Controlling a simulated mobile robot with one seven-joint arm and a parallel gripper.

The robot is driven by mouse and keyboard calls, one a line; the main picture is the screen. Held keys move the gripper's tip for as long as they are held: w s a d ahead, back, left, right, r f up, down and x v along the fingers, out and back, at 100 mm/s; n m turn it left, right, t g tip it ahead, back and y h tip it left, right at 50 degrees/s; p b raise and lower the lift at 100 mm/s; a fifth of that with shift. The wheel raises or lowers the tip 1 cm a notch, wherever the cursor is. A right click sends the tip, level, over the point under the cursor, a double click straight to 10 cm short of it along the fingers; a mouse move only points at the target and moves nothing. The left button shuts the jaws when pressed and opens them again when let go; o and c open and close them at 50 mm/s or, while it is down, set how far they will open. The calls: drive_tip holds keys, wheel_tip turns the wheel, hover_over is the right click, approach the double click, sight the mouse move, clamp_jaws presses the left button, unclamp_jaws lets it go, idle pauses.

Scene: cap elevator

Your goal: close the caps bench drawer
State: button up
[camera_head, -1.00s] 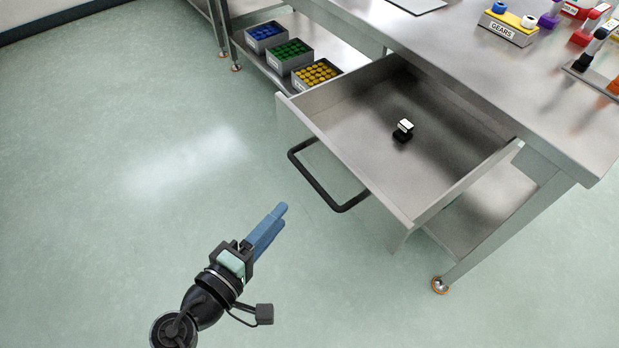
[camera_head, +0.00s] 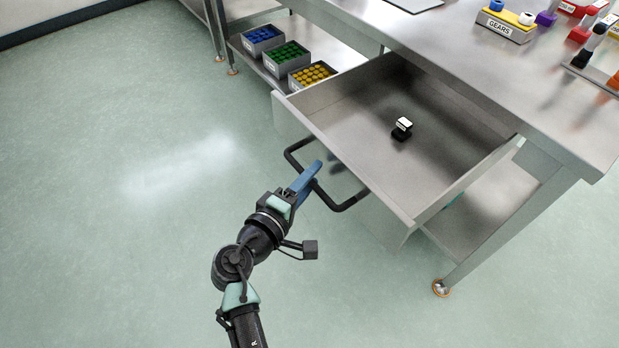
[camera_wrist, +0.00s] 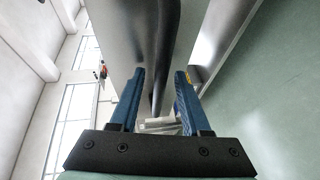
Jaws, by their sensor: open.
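The bench drawer (camera_head: 348,132) is pulled out from under the steel bench top (camera_head: 500,95). A small black-and-white object (camera_head: 402,128) lies inside it. The drawer's black bar handle (camera_head: 347,204) sticks out from its front. My gripper (camera_head: 312,170) is at the handle in the head view, its blue fingers overlapping the bar. In the wrist view my gripper (camera_wrist: 160,85) has its two blue fingers apart, with the dark handle bar (camera_wrist: 165,50) showing between and beyond them. I cannot tell whether the fingers touch the bar.
Bins of blue (camera_head: 262,38), green (camera_head: 287,56) and yellow caps (camera_head: 312,75) stand on the lower shelf left of the drawer. A GEARS box (camera_head: 505,26) and other items sit on the bench top. The floor (camera_head: 110,220) to the left is clear.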

clamp_jaws()
idle(1.4)
